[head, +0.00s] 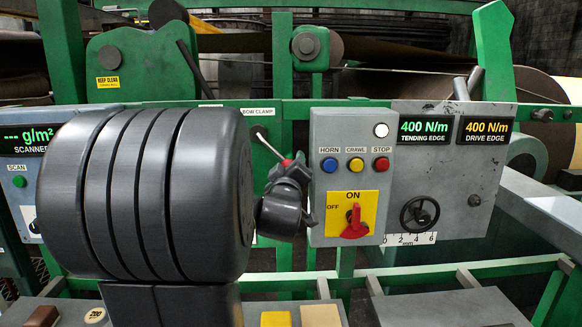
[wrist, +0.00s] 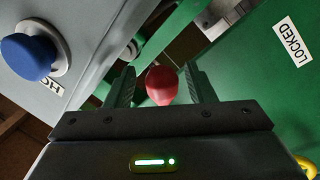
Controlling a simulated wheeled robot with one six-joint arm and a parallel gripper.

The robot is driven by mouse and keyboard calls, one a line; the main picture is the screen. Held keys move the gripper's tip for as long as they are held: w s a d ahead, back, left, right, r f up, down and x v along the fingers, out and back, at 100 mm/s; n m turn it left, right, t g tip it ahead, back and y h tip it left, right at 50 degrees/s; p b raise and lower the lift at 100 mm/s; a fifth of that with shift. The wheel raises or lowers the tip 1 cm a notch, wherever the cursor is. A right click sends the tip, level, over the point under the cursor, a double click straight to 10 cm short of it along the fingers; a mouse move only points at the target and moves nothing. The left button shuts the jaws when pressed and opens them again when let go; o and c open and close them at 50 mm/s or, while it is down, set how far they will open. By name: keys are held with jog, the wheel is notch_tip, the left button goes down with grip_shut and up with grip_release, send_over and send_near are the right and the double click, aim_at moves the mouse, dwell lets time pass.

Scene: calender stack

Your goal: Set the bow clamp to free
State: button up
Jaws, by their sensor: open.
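The bow clamp lever (head: 268,145) is a pale shaft on the green frame, under a partly hidden label reading BOW CLAMP (head: 258,111). It slants down to the right and ends in a red knob (head: 286,162). My gripper (head: 291,167) is at the knob. In the wrist view the red knob (wrist: 161,86) lies between the two open fingers of my gripper (wrist: 160,78), with gaps visible on both sides. A LOCKED label (wrist: 295,42) is on the green panel at the right. I see no FREE label; my arm hides part of the panel.
The grey control box (head: 345,220) stands close right of my gripper, with horn, crawl and stop buttons and a red rotary switch (head: 355,222). The blue horn button (wrist: 30,57) is near in the wrist view. A handwheel (head: 419,212) is farther right.

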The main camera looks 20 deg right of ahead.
jog(key=v, duration=1.3)
jog(key=shift+s+b, duration=0.3)
jog(key=shift+w+a, duration=0.1)
jog(key=x, duration=1.3)
jog(key=shift+w+p, duration=0.35)
jog(key=v, duration=1.4)
jog(key=x, duration=1.4)
jog(key=shift+w, duration=0.15)
jog(key=shift+a+f+m+p, duration=0.35)
jog(key=shift+m+p, duration=0.25)
jog(key=shift+m, duration=0.1)
jog(key=shift+f, duration=0.15)
